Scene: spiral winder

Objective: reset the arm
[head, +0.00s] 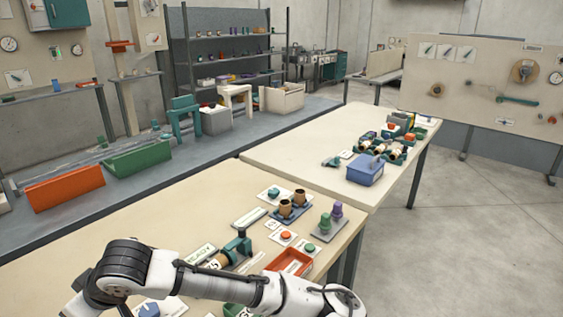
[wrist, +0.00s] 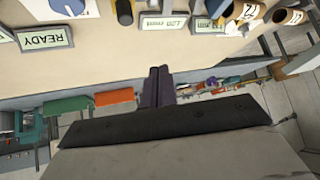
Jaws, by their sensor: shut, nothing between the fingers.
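My gripper (wrist: 159,86) shows in the wrist view with its two dark fingers pressed together and nothing between them. It is in the air, with the pale tabletop (wrist: 150,60) behind it, and touches nothing that I can see. In the head view my white and black arm stretches across the bottom of the picture, over the near edge of the near table (head: 100,235). The gripper itself cannot be made out there.
The near table bears a red tray (head: 290,262), a teal device (head: 238,247), brown spools (head: 293,203) and green and purple pieces (head: 331,217). A blue bin (head: 366,170) stands on the second table.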

